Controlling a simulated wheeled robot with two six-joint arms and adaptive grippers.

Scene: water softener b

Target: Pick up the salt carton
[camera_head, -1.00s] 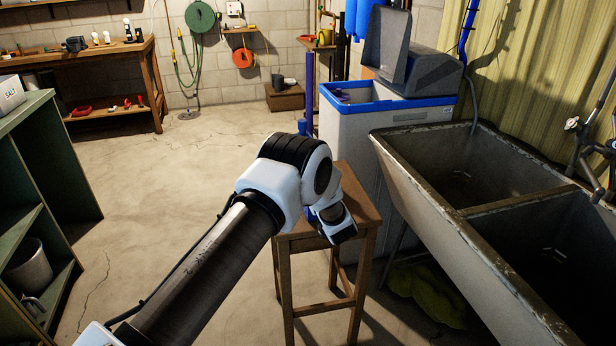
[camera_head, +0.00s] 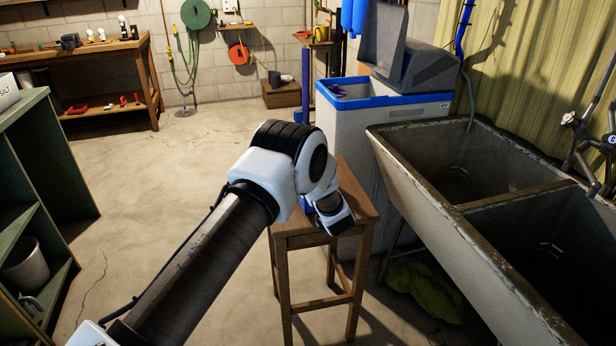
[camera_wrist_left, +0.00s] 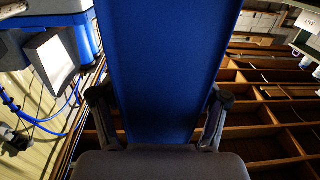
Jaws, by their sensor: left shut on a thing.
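A plain blue carton-like thing (camera_wrist_left: 165,70) fills the middle of the left wrist view, with no label showing. My left gripper (camera_wrist_left: 160,112) has one finger at each side of it and is shut on it. In the head view my left wrist is over the wooden stool (camera_head: 290,228); my own arm hides the fingers and most of the held thing there. A small bit of blue shows beside the wrist. A white box marked SALT (camera_head: 8,92) stands on the green shelf at the left edge. My right gripper is not in view.
A white cabinet with a blue rim (camera_head: 345,130) stands behind the stool. A deep double sink (camera_head: 415,185) is close on the right. The green shelf unit (camera_head: 60,140) is at the left. The floor between shelf and stool is clear.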

